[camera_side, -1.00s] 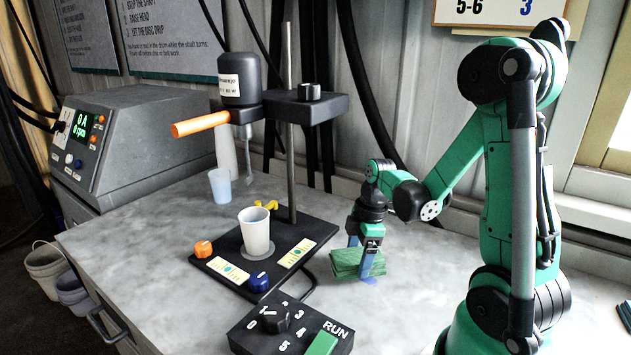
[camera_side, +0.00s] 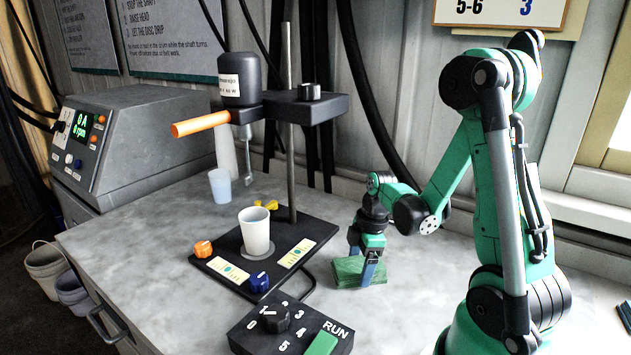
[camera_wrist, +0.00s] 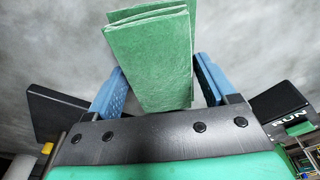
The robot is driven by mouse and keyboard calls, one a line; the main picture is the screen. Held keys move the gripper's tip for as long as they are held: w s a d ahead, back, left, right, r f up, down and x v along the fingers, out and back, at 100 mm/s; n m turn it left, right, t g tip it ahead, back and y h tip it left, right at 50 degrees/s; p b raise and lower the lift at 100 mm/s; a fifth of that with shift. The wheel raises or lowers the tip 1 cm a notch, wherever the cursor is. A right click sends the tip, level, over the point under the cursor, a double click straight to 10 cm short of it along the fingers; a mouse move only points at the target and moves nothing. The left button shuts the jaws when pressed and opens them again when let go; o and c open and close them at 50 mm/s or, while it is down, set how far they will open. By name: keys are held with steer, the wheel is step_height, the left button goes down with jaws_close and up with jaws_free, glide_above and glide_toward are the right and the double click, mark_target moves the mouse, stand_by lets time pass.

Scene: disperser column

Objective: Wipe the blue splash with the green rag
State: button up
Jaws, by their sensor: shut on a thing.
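The green rag (camera_side: 347,271) is a folded pad low at the table, below my gripper (camera_side: 361,264). In the wrist view the rag (camera_wrist: 150,62) sits between my gripper's blue fingers (camera_wrist: 160,85), which are shut on it. The rag appears to lie against or just above the table top; the exact contact is not clear. The blue splash does not show in either current view. The rag and fingers may hide it.
The disperser stand's black base (camera_side: 222,277) with a white cup (camera_side: 254,232) is left of the rag. A black control box (camera_side: 262,335) with a dial and RUN button is at the front. A translucent cup (camera_side: 220,186) stands farther back. Grey table (camera_side: 140,240) is bare at left.

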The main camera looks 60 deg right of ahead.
steer(key=shift+w+r, duration=0.2)
steer(key=shift+w, duration=0.05)
steer(key=shift+s+r, duration=0.1)
steer(key=shift+r, duration=3.8)
